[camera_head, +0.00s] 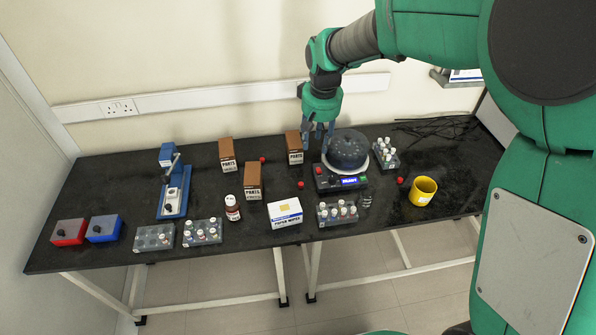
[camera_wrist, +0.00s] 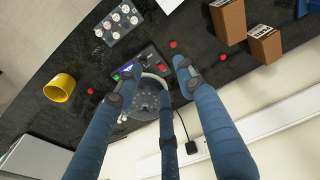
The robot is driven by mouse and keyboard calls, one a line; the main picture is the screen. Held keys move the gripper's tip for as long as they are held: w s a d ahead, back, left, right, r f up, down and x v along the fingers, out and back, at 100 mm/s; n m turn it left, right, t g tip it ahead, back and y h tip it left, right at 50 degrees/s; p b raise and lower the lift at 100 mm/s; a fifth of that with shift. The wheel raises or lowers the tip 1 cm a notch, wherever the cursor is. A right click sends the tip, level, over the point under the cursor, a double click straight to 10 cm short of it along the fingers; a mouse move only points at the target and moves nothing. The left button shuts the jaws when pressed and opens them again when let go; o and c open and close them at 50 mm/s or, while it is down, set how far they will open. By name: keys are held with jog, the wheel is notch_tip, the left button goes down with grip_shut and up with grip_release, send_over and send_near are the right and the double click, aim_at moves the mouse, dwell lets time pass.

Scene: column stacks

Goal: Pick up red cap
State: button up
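Three small red caps lie apart on the black table. In the head view one red cap (camera_head: 262,159) is at the back between the brown boxes, one red cap (camera_head: 300,184) is left of the black scale, and one red cap (camera_head: 400,180) is left of the yellow mug. The wrist view also shows these red caps (camera_wrist: 173,44), (camera_wrist: 222,57) and (camera_wrist: 90,91). My three-fingered gripper (camera_head: 319,133) hangs above the back of the table, just left of the dark dome. Its blue fingers (camera_wrist: 155,72) are spread with nothing between them.
The scale (camera_head: 325,182) with its dark dome (camera_head: 347,149) stands below and right of my gripper. Brown boxes (camera_head: 253,177) and (camera_head: 294,146) flank the caps. A white box (camera_head: 286,212), vial racks (camera_head: 338,215) and a yellow mug (camera_head: 422,190) stand nearby. The wall is close behind.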

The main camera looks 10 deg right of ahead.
jog(key=g+p, duration=0.2)
send_over(301, 184)
notch_tip(301, 184, down, 15)
jog(key=shift+a+f+n, duration=0.1)
jog(key=shift+f+n, duration=0.05)
jog(key=shift+n, duration=0.25)
jog(key=shift+f+b, duration=0.1)
jog(key=shift+b, duration=0.2)
jog(key=shift+f+b, duration=0.85)
jog(key=shift+f, duration=3.35)
jog(key=shift+f+b, duration=0.85)
jog(key=shift+f, duration=1.75)
jog(key=c, duration=0.8)
